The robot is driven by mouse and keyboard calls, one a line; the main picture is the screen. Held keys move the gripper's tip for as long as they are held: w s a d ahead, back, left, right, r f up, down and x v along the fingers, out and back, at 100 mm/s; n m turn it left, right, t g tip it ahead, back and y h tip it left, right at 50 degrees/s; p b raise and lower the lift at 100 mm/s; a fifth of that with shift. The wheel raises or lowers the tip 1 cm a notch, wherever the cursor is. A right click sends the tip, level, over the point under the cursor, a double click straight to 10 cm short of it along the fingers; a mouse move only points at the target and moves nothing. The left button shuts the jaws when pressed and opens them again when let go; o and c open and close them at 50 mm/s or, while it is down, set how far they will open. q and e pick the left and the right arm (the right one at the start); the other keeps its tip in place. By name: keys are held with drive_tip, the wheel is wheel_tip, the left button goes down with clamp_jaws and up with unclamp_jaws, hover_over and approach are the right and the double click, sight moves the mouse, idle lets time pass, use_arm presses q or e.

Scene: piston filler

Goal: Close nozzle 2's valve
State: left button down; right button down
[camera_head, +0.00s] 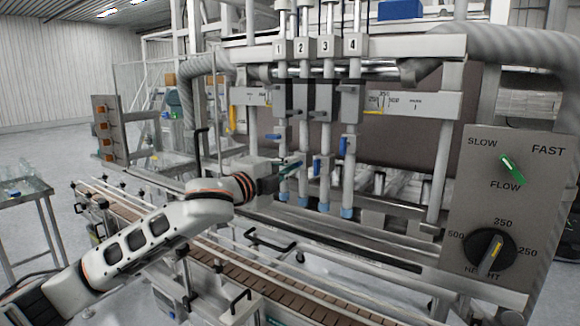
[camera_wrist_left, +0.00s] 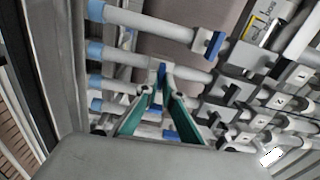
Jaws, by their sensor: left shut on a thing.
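The numbered filler nozzles hang side by side in the head view. Nozzle 2 (camera_head: 304,110) is second from the left. My left gripper (camera_head: 298,163) reaches it from the left with teal fingers. In the left wrist view, the fingers (camera_wrist_left: 163,80) converge and appear shut on the blue valve handle of nozzle 2. The fingers and glare hide most of that handle, so its angle is unclear. The blue handles of nozzle 3 (camera_head: 317,167) and nozzle 4 (camera_head: 343,145) stand to the right. My right gripper is not in view.
A conveyor (camera_head: 255,275) runs below the nozzles, with rails along it. A control panel (camera_head: 500,215) with a green flow knob and a black height dial stands at the right. A side table (camera_head: 30,190) with bottles is at the far left.

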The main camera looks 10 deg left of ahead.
use_arm(q)
drive_tip(key=shift+m, duration=0.4)
drive_tip(key=c, duration=2.2)
unclamp_jaws()
drive_tip(key=v, duration=1.2)
